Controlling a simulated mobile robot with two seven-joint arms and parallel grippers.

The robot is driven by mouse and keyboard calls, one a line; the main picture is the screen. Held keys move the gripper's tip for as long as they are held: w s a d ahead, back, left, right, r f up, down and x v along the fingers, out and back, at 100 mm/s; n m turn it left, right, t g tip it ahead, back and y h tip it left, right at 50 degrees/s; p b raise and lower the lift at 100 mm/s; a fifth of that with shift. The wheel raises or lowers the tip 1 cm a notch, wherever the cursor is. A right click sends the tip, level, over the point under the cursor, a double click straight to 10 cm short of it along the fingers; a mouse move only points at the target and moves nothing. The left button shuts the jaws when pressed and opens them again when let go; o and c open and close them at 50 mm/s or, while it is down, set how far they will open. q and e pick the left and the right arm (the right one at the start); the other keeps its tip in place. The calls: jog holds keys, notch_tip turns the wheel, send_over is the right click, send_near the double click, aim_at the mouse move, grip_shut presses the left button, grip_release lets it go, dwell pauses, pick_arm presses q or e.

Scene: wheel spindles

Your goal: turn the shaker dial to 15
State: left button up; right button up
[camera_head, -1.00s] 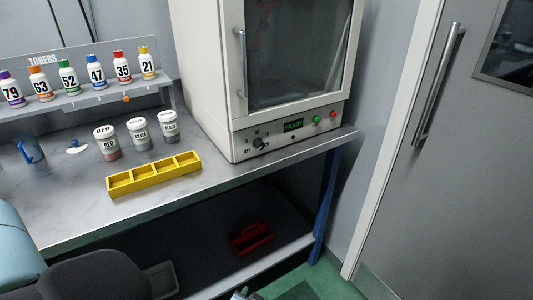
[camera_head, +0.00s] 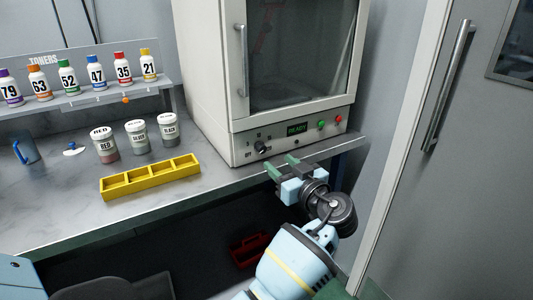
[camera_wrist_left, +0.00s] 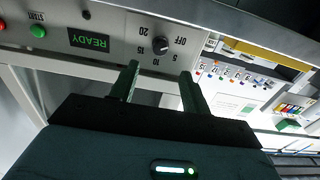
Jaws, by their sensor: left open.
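The shaker dial (camera_head: 261,147) is a small black knob on the front panel of the white shaker cabinet (camera_head: 215,70). In the left wrist view the dial (camera_wrist_left: 160,45) sits among the marks OFF, 5, 10, 15 and 20. Where its pointer stands is too small to tell. My left gripper (camera_head: 281,164) is open and empty, just in front of and below the panel, to the right of the dial in the head view. In the left wrist view its two green fingers (camera_wrist_left: 159,72) point towards the dial, apart from each other, with the dial beyond their tips. My right gripper is not in view.
The panel also has a READY display (camera_head: 297,128), a green button (camera_head: 321,125) and a red button (camera_head: 338,119). A yellow tray (camera_head: 150,180) and several labelled jars stand left on the bench. A red caddy (camera_head: 248,250) is on the lower shelf.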

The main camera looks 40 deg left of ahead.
aim_at(263, 149)
pick_arm(q)
jog(key=shift+p+x, duration=0.55)
jog(key=shift+x, duration=3.35)
jog(key=c, duration=1)
